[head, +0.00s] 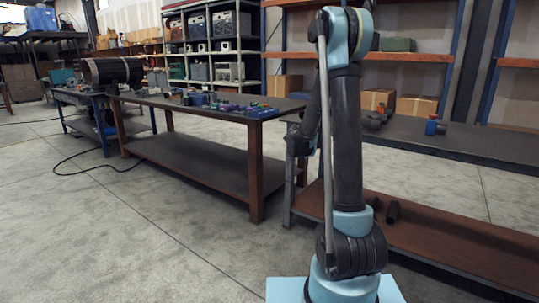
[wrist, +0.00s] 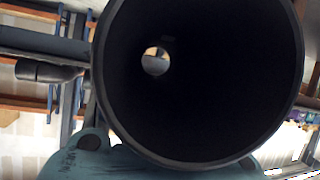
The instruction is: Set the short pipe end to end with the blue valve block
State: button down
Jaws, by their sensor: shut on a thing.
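The short pipe (wrist: 280,125) is a dark, wide tube filling most of the wrist view, seen end-on with a small bright opening at its far end. My gripper is shut on it; the pipe hides the fingertips. A small blue piece with a red top, which looks like the blue valve block (head: 431,128), stands on the right bench, well apart from the arm's base.
Dark fittings (head: 376,119) lie on the right bench (head: 480,143), left of the blue piece. A long table (head: 190,108) holds several small coloured parts. Dark pipe pieces (head: 392,211) lie on the bench's lower shelf. The floor at left front is clear, apart from a cable.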

jog(key=shift+n+t+y, duration=0.3)
jog(key=shift+n+y, duration=0.2)
jog(key=shift+s+f, duration=0.55)
jog(key=shift+f, duration=0.25)
jog(key=shift+s+f, duration=0.6)
jog(key=shift+f, duration=0.25)
jog(key=shift+s+f, duration=0.55)
jog(key=shift+f, duration=0.25)
